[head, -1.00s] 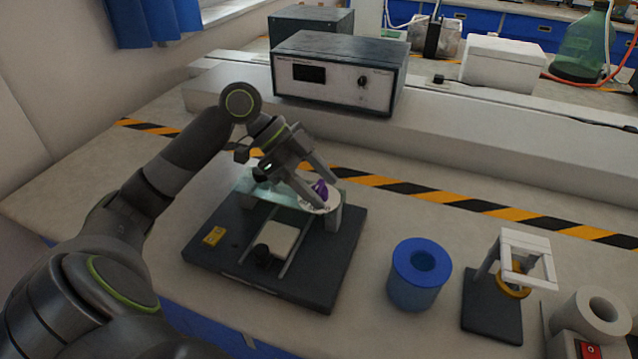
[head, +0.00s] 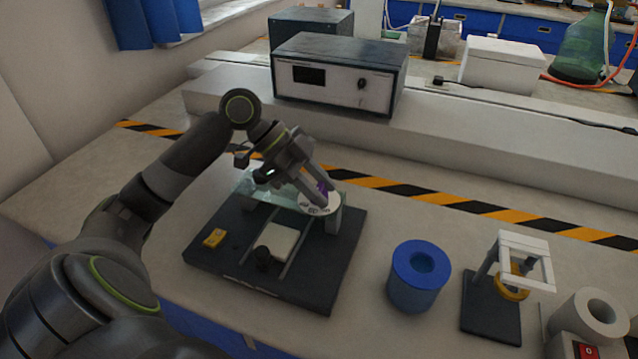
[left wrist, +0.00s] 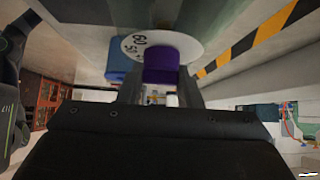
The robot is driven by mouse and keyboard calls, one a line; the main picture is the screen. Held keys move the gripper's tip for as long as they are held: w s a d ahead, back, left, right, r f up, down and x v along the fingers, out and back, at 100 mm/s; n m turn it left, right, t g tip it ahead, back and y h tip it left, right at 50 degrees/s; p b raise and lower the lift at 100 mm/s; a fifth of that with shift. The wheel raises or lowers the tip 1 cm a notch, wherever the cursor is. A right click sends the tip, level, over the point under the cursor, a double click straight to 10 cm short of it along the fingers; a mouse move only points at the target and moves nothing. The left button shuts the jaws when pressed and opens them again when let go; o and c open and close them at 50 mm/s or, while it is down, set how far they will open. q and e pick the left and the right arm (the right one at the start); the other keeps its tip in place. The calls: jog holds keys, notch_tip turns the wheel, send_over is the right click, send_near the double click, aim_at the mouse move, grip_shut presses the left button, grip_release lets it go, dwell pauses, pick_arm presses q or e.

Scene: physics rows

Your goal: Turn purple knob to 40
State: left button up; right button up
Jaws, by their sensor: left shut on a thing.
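The purple knob (head: 322,187) sits on a white numbered dial (head: 321,204) at the right end of the dark-based apparatus (head: 325,262). My left gripper (head: 321,194) reaches down to the knob with one finger on each side and is shut on it. In the left wrist view the purple knob (left wrist: 161,62) lies between the fingers, and the white dial (left wrist: 150,45) behind it shows 60 and 50. The rest of the scale and any index mark are hidden or too small to read. My right gripper is not in view.
A blue cylinder (head: 416,282) and a small stand with a yellow ring (head: 492,305) are to the right of the apparatus. A grey instrument box (head: 340,78) stands on the ledge behind. The bench between the apparatus and the striped tape is clear.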

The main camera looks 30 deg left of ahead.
pick_arm(q)
jog(key=n+t+p, duration=0.1)
jog(key=p, duration=0.1)
jog(key=n+t+y+p, duration=0.1)
jog(key=n+p, duration=0.1)
jog(key=shift+s+r+t, duration=0.1)
jog(key=shift+r+t, duration=0.2)
jog(key=n+t+p, duration=0.1)
jog(key=n+y+p, duration=0.1)
jog(key=n, duration=0.1)
jog(key=shift+f+n+t+y+p, duration=0.1)
jog(key=shift+n+t+y+p, duration=0.2)
jog(key=shift+t+p, duration=0.1)
jog(key=shift+f+n+t+y+p, duration=0.1)
jog(key=shift+n+t+y+p, duration=0.3)
jog(key=shift+n+y+p, duration=0.4)
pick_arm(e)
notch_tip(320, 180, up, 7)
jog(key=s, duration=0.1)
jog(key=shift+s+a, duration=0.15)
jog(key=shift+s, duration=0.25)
pick_arm(q)
jog(key=shift+f+n, duration=0.1)
jog(key=shift+n, duration=0.2)
jog(key=o, duration=1)
jog(key=shift+c, duration=0.2)
